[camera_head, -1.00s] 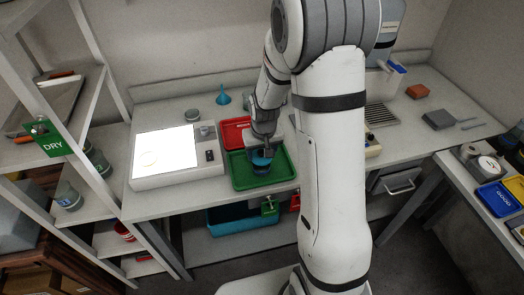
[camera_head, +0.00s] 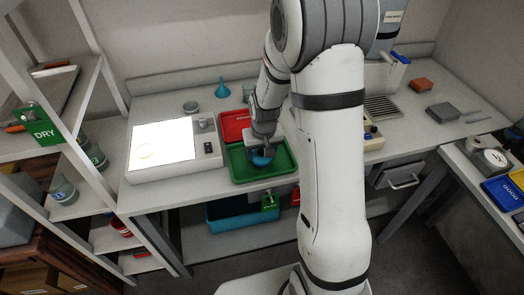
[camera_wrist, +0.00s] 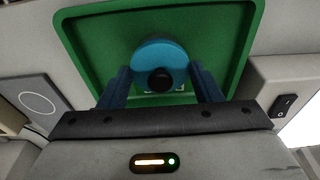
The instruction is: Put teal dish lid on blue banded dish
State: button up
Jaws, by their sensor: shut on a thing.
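My gripper (camera_head: 262,152) points down over the green tray (camera_head: 284,174) on the bench. It is shut on the teal dish lid (camera_head: 261,161), only partly visible in the head view. In the wrist view the lid (camera_wrist: 158,55) is a round teal disc with a black knob, between the two blue fingers of my gripper (camera_wrist: 160,85). The green tray (camera_wrist: 85,40) shows behind it. I cannot tell whether a dish is under the lid or whether the lid touches the tray. I cannot pick out the blue banded dish for certain.
A red tray (camera_head: 234,122) lies behind the green one. A lit white panel (camera_head: 160,140) stands left, with small glass dishes (camera_head: 190,107) and a blue funnel (camera_head: 222,90) behind. The shelf rack (camera_head: 85,120) at far left holds several jars. My arm hides the middle of the bench.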

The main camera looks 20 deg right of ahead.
jog(key=o, duration=1)
jog(key=shift+s+r+b, duration=0.1)
jog(key=shift+s+r, duration=0.1)
jog(key=shift+r, duration=1.1)
jog(key=shift+s+r+b, duration=0.15)
jog(key=shift+s+r, duration=0.05)
jog(key=shift+r, duration=1.05)
jog(key=shift+s+r+b, duration=0.1)
jog(key=shift+s+r, duration=0.1)
jog(key=shift+r, duration=1.1)
jog(key=shift+t, duration=0.6)
jog(key=s+r, duration=0.4)
jog(key=s, duration=0.2)
jog(key=s+r, duration=0.3)
jog(key=s, duration=0.4)
jog(key=s+r, duration=0.4)
jog(key=s, duration=0.2)
jog(key=shift+s+a+r, duration=0.25)
jog(key=shift+s+r, duration=0.1)
jog(key=shift+s, duration=0.05)
